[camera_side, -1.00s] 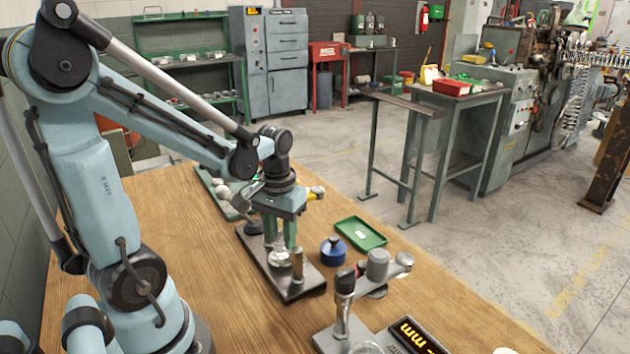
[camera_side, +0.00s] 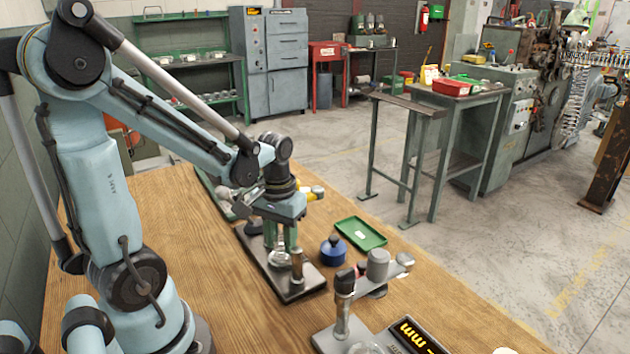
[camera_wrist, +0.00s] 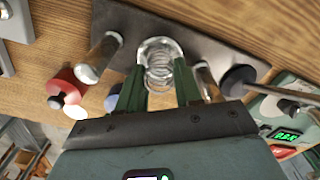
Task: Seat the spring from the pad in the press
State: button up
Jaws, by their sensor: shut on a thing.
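My gripper (camera_side: 279,247) points down over the press, a dark base plate (camera_side: 296,292) with upright metal posts. In the wrist view my gripper (camera_wrist: 158,88) has its two green fingers on either side of the coiled wire spring (camera_wrist: 158,72), shut on it. The spring's far end is at a shiny round metal seat (camera_wrist: 150,44) on the plate. Whether the spring is down in the seat or just above it I cannot tell. In the side view the fingers and a post partly hide the spring.
One post (camera_wrist: 101,57) stands left of the fingers in the wrist view, another (camera_wrist: 207,82) close to their right. A green tray (camera_side: 361,233) and a blue pot (camera_side: 334,251) lie right of the press. A metal stand (camera_side: 344,310) is in front.

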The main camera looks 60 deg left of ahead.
jog(key=o, duration=1.2)
jog(key=shift+r, duration=4.4)
